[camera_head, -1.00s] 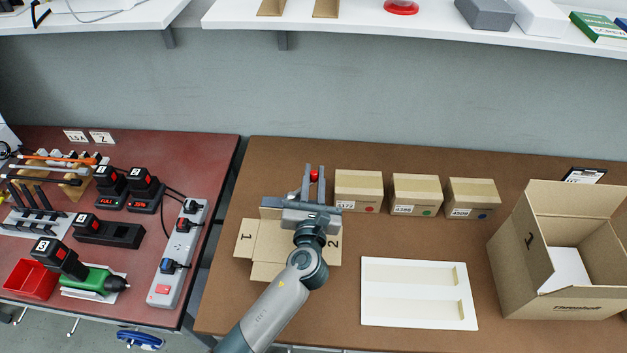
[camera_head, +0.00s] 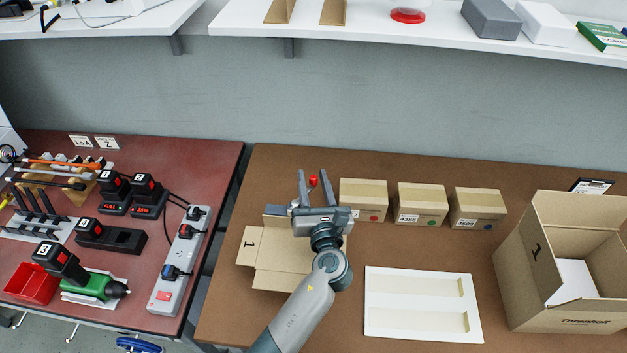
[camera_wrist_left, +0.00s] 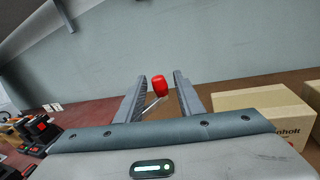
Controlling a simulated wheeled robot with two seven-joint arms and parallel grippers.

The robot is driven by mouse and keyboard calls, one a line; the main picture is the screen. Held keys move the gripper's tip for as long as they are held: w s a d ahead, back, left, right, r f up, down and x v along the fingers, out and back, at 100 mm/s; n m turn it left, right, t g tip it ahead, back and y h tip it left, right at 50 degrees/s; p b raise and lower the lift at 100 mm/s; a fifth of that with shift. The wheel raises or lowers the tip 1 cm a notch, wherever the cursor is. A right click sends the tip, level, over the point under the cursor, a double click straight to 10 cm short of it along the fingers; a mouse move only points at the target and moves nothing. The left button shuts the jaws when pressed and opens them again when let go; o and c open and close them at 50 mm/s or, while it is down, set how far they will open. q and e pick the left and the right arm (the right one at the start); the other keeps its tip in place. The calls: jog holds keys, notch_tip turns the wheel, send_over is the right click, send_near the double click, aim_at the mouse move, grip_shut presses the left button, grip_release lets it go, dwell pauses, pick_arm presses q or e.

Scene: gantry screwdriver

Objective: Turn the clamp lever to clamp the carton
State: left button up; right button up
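The clamp lever shows as a red knob (camera_head: 313,181) just beyond the flattened carton. In the left wrist view the red knob (camera_wrist_left: 159,86) sits on a thin metal rod between the two fingers, with gaps on both sides. My left gripper (camera_head: 307,180) is open around the knob's place and hides the clamp's base. The carton (camera_head: 270,262) lies with its flaps spread on the brown table, partly under my gripper. My right gripper is not in view.
Several small cartons (camera_head: 363,196) stand right of the gripper, the nearest close to it. A white tray (camera_head: 420,300) and a large open box (camera_head: 530,270) stand farther right. A red bench (camera_head: 210,155) with chargers and tools is at left.

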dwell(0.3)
